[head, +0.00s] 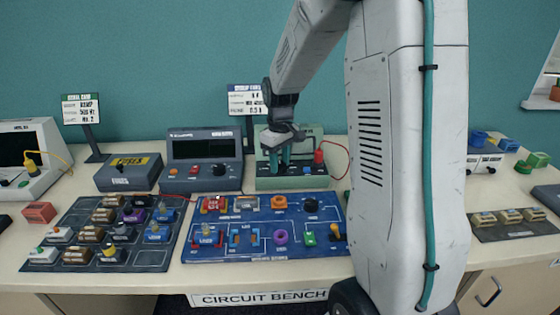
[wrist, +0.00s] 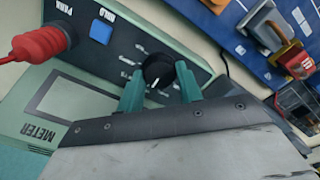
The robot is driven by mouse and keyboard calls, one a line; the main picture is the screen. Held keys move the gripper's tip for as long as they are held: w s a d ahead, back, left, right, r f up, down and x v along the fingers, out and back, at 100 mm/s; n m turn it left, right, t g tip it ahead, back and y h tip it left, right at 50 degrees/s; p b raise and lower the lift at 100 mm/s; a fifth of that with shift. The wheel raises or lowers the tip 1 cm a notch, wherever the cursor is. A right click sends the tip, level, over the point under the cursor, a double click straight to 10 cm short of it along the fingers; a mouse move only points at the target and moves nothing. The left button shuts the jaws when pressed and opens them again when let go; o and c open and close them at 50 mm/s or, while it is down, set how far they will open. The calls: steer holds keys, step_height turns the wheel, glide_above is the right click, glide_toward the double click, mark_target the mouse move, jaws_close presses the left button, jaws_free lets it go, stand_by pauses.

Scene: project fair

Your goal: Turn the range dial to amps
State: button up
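The green meter (head: 290,183) stands at the back of the bench, right of the grey box with a dark screen. In the wrist view its panel (wrist: 100,75) is tilted and shows a round black range dial (wrist: 158,68) with a white pointer line. Small labels ring the dial, too small to read surely, so I cannot tell which one the pointer marks. My gripper (head: 284,160) is at the meter's front. In the wrist view its teal fingertips (wrist: 159,84) are apart, one on each side of the dial, with small gaps showing. The dial is hidden in the head view.
A red plug (wrist: 50,42) with its lead sits in the meter's panel, beside a blue HOLD button (wrist: 101,31). The grey screen box (head: 203,165) stands close left. A blue circuit board (head: 265,228) lies in front, and a dark parts tray (head: 100,235) is at left.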

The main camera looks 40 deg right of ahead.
mark_target(280, 165)
steer(key=shift+m, duration=0.4)
steer(key=m, duration=1.3)
steer(key=shift+m, duration=0.3)
stand_by(0.5)
steer(key=o, duration=1)
steer(key=shift+r, duration=0.1)
step_height(280, 165, up, 8)
steer(key=shift+f, duration=0.15)
